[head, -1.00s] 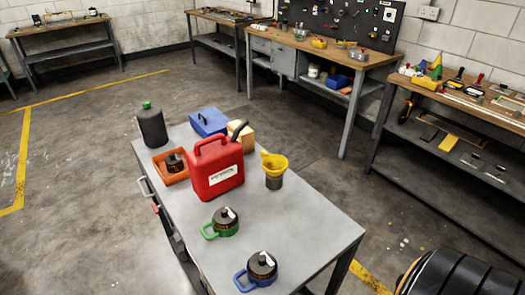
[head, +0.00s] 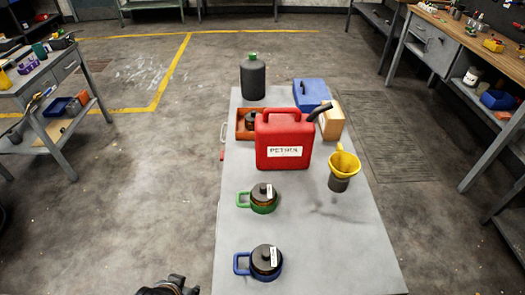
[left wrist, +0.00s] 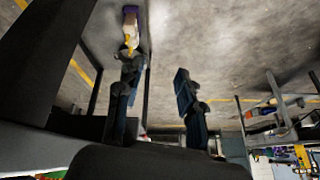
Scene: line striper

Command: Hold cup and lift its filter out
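Two cups stand upright on the grey table (head: 330,240) in the head view. The nearer cup (head: 242,262) has a blue handle and a dark, round filter (head: 265,256) with a white tag seated in its top. My left gripper (head: 172,288) shows at the bottom edge, left of the table and apart from both cups. In the left wrist view its two fingers (left wrist: 157,65) are spread with nothing between them. My right gripper is out of view.
A red petrol can (head: 283,135) stands mid-table. A yellow funnel (head: 344,164) on a grey container is to its right. Behind are an orange tray (head: 244,134), a dark bottle (head: 252,78), a blue box (head: 311,93) and a wooden block (head: 331,121). The right front of the table is clear.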

